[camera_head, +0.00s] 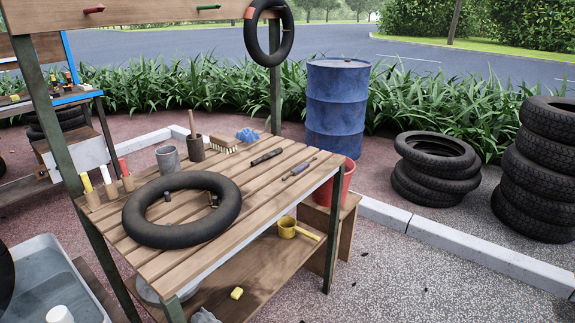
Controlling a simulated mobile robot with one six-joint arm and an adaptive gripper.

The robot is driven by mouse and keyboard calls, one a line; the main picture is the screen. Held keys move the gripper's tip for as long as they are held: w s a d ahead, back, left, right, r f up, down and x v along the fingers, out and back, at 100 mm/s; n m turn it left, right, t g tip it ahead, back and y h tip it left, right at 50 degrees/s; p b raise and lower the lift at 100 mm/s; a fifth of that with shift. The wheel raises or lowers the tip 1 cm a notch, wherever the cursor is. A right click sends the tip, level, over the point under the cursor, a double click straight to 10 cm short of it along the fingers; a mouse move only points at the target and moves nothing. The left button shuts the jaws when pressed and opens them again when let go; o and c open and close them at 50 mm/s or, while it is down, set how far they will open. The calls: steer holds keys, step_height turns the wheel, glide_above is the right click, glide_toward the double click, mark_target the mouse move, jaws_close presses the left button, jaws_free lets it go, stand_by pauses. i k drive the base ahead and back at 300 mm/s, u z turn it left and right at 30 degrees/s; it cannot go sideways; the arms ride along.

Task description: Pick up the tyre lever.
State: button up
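Two slim tools lie on the right part of the slatted wooden workbench (205,255). One is a short dark bar (266,157). The other is a thin tool with a blue-grey middle and narrow ends (299,169), lying nearer the bench's right edge. Either could be the tyre lever; at this size I cannot tell which. Both lie flat, apart from each other, with nothing on top of them. My gripper is not in view.
A black inner tube (138,226) covers the bench's front left. A grey cup (168,159), a brown pot (195,147), a brush (223,145) and blue cloth (247,135) stand behind. A red bucket (343,182), blue drum (337,108) and tyre stacks (436,168) are right. Paving in front is mostly clear.

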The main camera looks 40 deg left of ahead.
mark_target(295, 171)
steer(key=u, duration=0.55)
steer(key=i, duration=0.85)
steer(key=u, duration=0.4)
